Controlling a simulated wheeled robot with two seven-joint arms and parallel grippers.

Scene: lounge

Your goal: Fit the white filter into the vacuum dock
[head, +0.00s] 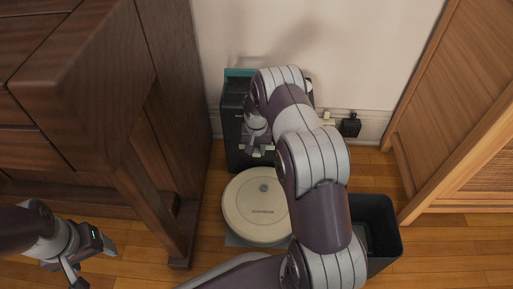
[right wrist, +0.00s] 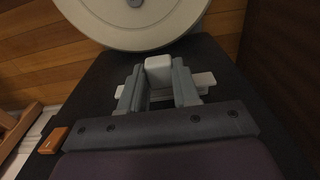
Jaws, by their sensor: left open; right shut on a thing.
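The vacuum dock (head: 233,130) is a tall dark box with a teal top edge, standing against the wall. My right arm hides much of it in the head view. In the right wrist view, my right gripper (right wrist: 158,88) is shut on the white filter (right wrist: 158,70), a small pale block with side parts showing beyond the fingers. A dark surface lies behind it; I cannot tell whether the filter touches the dock. My left gripper (head: 92,262) is open and empty at lower left, away from the dock.
A round cream robot vacuum (head: 255,207) sits on the floor before the dock and also shows in the right wrist view (right wrist: 110,22). A dark wooden cabinet (head: 150,140) stands left. A black open bin (head: 385,235) and a wooden cabinet (head: 460,110) stand right.

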